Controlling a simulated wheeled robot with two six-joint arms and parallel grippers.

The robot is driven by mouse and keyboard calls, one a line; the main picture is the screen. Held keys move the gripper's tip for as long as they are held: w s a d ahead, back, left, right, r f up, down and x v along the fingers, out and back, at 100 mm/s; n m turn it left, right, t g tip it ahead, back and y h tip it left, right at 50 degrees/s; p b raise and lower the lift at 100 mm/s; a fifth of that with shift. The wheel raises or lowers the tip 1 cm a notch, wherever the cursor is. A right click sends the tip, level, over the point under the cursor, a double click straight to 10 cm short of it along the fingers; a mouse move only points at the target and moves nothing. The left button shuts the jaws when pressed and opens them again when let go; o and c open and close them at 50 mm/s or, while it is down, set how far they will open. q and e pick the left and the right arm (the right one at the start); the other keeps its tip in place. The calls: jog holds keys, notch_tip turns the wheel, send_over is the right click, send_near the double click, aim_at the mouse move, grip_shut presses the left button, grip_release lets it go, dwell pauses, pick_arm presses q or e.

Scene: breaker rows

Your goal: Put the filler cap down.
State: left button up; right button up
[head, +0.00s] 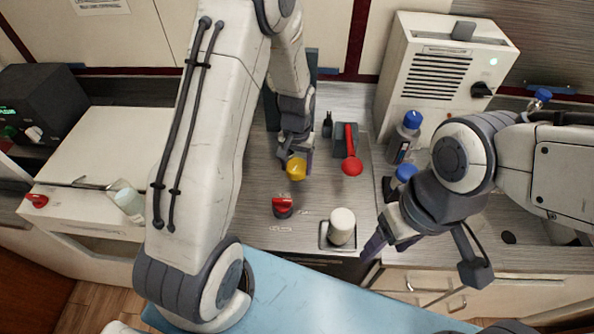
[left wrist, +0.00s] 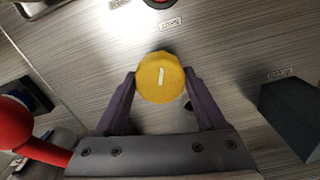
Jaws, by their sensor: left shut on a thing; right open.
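The yellow filler cap (head: 296,170) has a white mark on its top, which shows in the left wrist view (left wrist: 160,77). My left gripper (head: 295,160) is shut on it; its two dark fingertips (left wrist: 160,84) press on opposite sides of the cap. The cap is over the grey wood-grain counter (head: 257,215); I cannot tell how high above it. My right gripper (head: 378,249) is open and empty at the counter's front edge, to the right of a white cylinder.
A red knob (head: 283,207) lies just in front of the cap. The white cylinder (head: 341,224) stands in a square recess. A red lever (head: 351,160) and a blue-capped bottle (head: 405,138) are to the right. A white vented machine (head: 440,75) stands at the back.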

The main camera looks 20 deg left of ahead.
aim_at(297, 174)
pick_arm(q)
notch_tip(297, 174, down, 3)
jog(key=shift+f+p, duration=0.2)
jog(key=shift+p, duration=0.25)
jog(key=shift+f, duration=0.15)
jog(key=shift+f, duration=0.2)
jog(key=o, duration=1.2)
jog(key=shift+o, duration=0.2)
jog(key=shift+r, duration=0.1)
